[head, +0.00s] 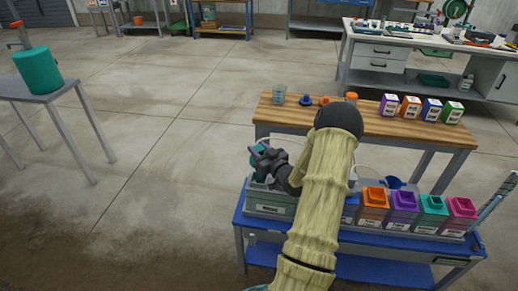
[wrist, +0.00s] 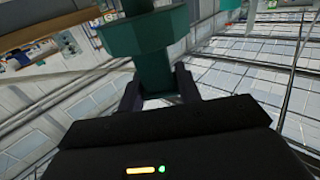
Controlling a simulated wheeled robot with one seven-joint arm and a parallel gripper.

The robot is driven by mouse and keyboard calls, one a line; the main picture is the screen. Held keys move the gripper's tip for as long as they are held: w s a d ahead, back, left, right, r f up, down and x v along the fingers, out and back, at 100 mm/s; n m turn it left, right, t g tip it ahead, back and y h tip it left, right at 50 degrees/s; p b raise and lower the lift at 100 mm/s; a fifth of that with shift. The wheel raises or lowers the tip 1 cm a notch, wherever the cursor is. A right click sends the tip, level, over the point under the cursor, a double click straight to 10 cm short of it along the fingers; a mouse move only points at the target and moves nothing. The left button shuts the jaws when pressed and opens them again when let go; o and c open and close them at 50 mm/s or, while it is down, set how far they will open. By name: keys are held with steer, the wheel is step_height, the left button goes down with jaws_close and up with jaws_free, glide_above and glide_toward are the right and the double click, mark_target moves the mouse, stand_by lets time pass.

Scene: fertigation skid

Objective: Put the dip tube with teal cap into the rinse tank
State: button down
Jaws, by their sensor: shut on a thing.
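My gripper (head: 261,161) is shut on the teal cap (head: 256,150) of the dip tube, above the left end of the blue bench. In the wrist view the teal cap (wrist: 152,38) stands between the two dark fingers of my gripper (wrist: 158,88). The tube below the cap is hidden in both views. A grey-green tank (head: 268,207) with a white label, seemingly the rinse tank, sits at the left end of the bench, just below my gripper. The label is too small to read surely. I cannot tell whether the tube's lower end is inside it.
Orange (head: 373,205), purple (head: 402,208), teal (head: 431,212) and pink (head: 460,213) containers stand in a row on the blue bench (head: 352,236). A wooden table (head: 390,125) behind holds small labelled boxes. A grey table (head: 50,92) with a teal drum stands far left. Open floor lies between.

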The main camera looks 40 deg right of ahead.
step_height(320, 180, down, 8)
steer(key=b, duration=0.5)
steer(key=shift+b, duration=0.35)
steer(key=shift+r, duration=0.15)
steer(key=c, duration=0.9)
jaws_free()
steer(key=s+a, duration=0.1)
steer(key=s, duration=1.6)
steer(key=shift+a, duration=0.2)
steer(key=shift+s, duration=0.25)
